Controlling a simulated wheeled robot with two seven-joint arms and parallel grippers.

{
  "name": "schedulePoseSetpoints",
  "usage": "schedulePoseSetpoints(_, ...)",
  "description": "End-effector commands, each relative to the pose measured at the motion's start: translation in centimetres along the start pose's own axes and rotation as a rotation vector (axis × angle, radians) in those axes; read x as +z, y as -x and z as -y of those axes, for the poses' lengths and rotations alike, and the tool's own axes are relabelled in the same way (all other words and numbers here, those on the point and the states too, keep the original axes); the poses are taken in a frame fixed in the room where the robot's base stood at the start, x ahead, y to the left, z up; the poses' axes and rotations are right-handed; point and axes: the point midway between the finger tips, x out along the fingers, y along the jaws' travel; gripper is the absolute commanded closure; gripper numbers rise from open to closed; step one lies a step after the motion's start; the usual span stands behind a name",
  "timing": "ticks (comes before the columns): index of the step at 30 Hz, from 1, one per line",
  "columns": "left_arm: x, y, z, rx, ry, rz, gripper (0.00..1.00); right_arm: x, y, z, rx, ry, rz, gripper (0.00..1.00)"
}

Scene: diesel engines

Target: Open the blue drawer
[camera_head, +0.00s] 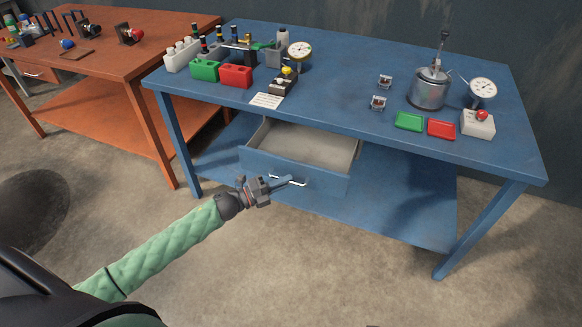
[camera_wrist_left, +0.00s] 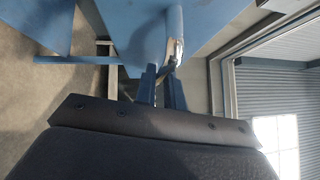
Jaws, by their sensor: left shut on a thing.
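The blue drawer (camera_head: 325,181) sits under the top of the blue table and is pulled out, so its pale, empty inside shows. My left gripper (camera_head: 284,181) is at the drawer's front, shut on its light metal handle (camera_head: 299,183). In the left wrist view, the fingers of my left gripper (camera_wrist_left: 162,88) reach up to the handle (camera_wrist_left: 176,52) on the blue drawer front (camera_wrist_left: 140,30). My right gripper is not in view.
The blue table (camera_head: 350,75) carries green and red boxes, gauges, a metal pot (camera_head: 430,90) and small trays on top. An orange table (camera_head: 120,70) stands at the left. The concrete floor in front is clear.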

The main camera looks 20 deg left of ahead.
Motion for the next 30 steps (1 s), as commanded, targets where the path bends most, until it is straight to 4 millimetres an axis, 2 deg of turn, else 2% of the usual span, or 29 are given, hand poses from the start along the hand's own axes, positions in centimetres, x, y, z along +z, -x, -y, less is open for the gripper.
schedulePoseSetpoints(1, -0.9, 0.9, 0.1, 0.003, 0.003, -0.001, 1.00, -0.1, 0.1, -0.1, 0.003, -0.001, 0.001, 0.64)
schedulePoseSetpoints(6, -3.0, 2.9, 0.6, 0.002, 0.002, -0.001, 1.00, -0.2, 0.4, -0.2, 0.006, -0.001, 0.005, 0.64)
schedulePoseSetpoints(12, -4.6, 4.5, 1.1, 0.001, 0.001, -0.001, 1.00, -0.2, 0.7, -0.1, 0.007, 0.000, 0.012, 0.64)
schedulePoseSetpoints(19, -5.3, 5.3, 1.3, 0.000, 0.001, -0.001, 1.00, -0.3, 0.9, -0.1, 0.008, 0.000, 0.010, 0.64)
schedulePoseSetpoints(30, -5.4, 5.4, 1.3, 0.000, 0.000, 0.000, 1.00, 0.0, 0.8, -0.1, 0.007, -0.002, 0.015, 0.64)
